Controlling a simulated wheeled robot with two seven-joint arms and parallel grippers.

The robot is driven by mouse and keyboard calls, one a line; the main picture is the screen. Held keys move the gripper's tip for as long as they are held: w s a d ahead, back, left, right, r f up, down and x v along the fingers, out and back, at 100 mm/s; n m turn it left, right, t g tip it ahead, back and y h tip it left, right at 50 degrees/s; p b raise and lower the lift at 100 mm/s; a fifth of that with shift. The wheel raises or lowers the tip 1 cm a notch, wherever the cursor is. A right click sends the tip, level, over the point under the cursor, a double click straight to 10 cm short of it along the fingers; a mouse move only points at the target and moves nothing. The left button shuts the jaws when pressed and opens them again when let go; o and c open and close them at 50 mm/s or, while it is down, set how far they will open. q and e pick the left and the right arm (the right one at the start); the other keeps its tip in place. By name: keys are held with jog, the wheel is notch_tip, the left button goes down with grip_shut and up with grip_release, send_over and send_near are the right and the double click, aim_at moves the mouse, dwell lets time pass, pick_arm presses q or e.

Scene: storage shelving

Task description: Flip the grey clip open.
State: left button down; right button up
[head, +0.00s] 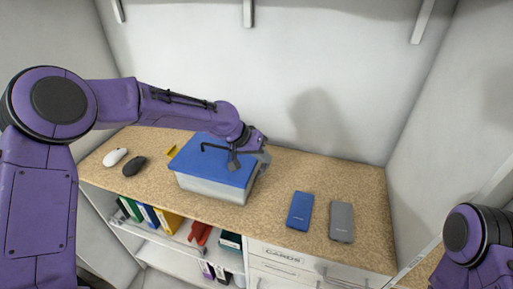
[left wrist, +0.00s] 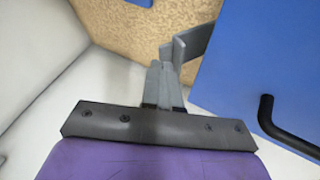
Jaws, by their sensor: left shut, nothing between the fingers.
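The grey clip (left wrist: 192,42) shows in the left wrist view as a bent grey flap at the edge of a blue lid (left wrist: 265,50). It sticks out from the lid over the table. In the head view the lid (head: 212,162) closes a pale box (head: 208,191). My left gripper (head: 254,153) is shut and empty at the box's right end. In the left wrist view its fingertips (left wrist: 163,66) are right beside the clip; I cannot tell whether they touch it. My right arm shows at the lower right, its gripper out of view.
A black handle (head: 214,147) stands on the lid. A white mouse (head: 115,157) and a black mouse (head: 134,166) lie left of the box. A blue phone-like slab (head: 300,211) and a grey one (head: 342,222) lie right. The table between box and slabs is clear.

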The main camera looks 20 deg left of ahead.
pick_arm(q)
jog(key=shift+s+d+f, duration=0.1)
jog(key=shift+s+d, duration=0.2)
jog(key=shift+d, duration=0.55)
jog(key=shift+w+d+f+p, duration=0.1)
jog(key=shift+d+f+p, duration=0.1)
jog(key=shift+d+f, duration=0.35)
jog(key=shift+d+f+p, duration=0.2)
jog(key=shift+d+f, duration=0.1)
jog(key=shift+d, duration=0.4)
jog(key=shift+a, duration=0.1)
jog(key=shift+a+f, duration=0.25)
jog(key=shift+a, duration=0.5)
jog(key=shift+r, duration=0.1)
